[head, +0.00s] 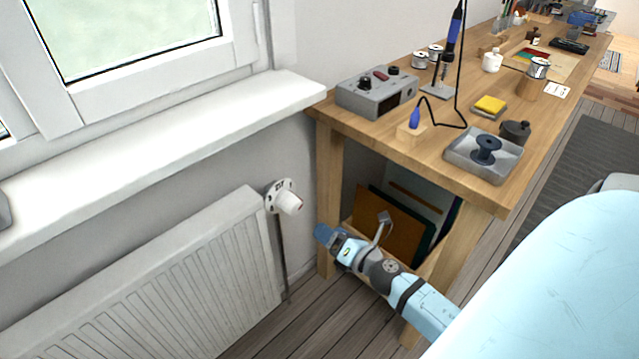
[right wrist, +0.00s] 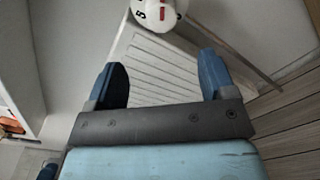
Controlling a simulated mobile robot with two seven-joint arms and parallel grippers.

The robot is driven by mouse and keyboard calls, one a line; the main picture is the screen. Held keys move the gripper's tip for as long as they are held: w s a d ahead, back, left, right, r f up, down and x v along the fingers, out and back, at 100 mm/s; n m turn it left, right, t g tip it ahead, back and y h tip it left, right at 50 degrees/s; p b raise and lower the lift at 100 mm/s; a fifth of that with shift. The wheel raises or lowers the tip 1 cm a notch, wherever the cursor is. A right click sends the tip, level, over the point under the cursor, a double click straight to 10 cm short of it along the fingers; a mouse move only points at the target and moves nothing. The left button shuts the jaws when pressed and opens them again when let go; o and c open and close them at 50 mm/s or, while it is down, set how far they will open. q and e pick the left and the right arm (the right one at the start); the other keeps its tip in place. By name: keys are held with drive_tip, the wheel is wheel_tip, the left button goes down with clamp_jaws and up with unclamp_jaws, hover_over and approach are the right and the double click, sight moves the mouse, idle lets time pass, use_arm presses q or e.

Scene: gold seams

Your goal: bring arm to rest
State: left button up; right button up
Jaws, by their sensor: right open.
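My right gripper (head: 322,234) hangs in front of the workbench's near leg in the head view, below the bench top and to the right of the radiator valve. In the right wrist view its two blue fingers (right wrist: 163,82) stand wide apart with nothing between them. The white thermostat valve (head: 288,201) is apart from the fingers; it also shows at the top of the right wrist view (right wrist: 158,12). My left gripper is not in view.
A radiator (head: 150,285) stands under the window sill (head: 150,150). The wooden workbench (head: 400,143) holds a grey device (head: 377,92), a grey tray (head: 457,153) with a dark spool (head: 486,149), and a soldering iron (head: 454,30). Boards (head: 392,222) lean under the bench. Floor (head: 270,335) shows below.

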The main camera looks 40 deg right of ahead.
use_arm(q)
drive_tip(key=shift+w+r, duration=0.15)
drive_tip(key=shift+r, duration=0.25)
use_arm(e)
drive_tip(key=shift+s, duration=0.25)
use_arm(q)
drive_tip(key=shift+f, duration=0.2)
